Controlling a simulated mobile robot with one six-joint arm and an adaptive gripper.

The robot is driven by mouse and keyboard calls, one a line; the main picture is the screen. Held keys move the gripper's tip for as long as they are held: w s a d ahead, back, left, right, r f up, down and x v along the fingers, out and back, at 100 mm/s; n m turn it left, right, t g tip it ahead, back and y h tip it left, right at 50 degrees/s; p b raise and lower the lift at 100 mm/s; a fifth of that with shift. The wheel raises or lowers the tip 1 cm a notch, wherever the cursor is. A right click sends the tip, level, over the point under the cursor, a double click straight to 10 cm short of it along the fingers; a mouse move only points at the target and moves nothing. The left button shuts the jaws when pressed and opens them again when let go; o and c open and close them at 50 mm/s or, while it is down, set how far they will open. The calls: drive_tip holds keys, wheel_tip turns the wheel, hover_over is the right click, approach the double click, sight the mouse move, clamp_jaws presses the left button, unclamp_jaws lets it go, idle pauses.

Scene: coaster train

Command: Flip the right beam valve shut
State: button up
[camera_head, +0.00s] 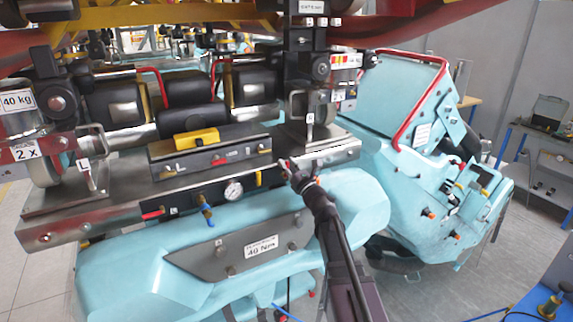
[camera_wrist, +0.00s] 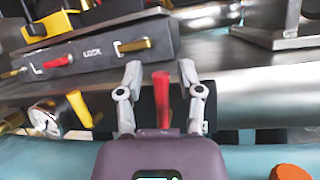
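A red valve handle (camera_wrist: 162,98) stands upright between the two fingers of my gripper (camera_wrist: 160,74) in the wrist view. The fingers are open, with a gap on each side of the handle. Its lower end is hidden behind the gripper body. I take it to be the right beam valve on the front of the metal beam (camera_wrist: 240,97). In the head view my gripper (camera_head: 293,169) is at the right part of the beam (camera_head: 110,219) and largely hides this valve.
A pressure gauge (camera_head: 233,191) and a yellow lever (camera_wrist: 80,108) are left of the handle. A LOCK box (camera_wrist: 98,52) with red and yellow levers sits on the beam above. A turquoise body (camera_head: 130,275) lies below. An orange knob (camera_wrist: 290,172) is at lower right.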

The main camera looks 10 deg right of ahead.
clamp_jaws()
drive_tip(key=shift+s+a+n+g+y, duration=0.1)
drive_tip(key=shift+a+n+g+y, duration=0.15)
drive_tip(key=shift+n, duration=0.45)
drive_tip(key=shift+s+a+n+g+y, duration=0.15)
drive_tip(key=shift+n+g+y, duration=0.15)
drive_tip(key=shift+n, duration=0.4)
drive_tip(key=shift+w, duration=0.1)
drive_tip(key=shift+o, duration=1.5)
unclamp_jaws()
drive_tip(key=shift+r+n+y+p, duration=0.1)
drive_tip(key=shift+n+y+p, duration=0.2)
drive_tip(key=shift+p, duration=0.1)
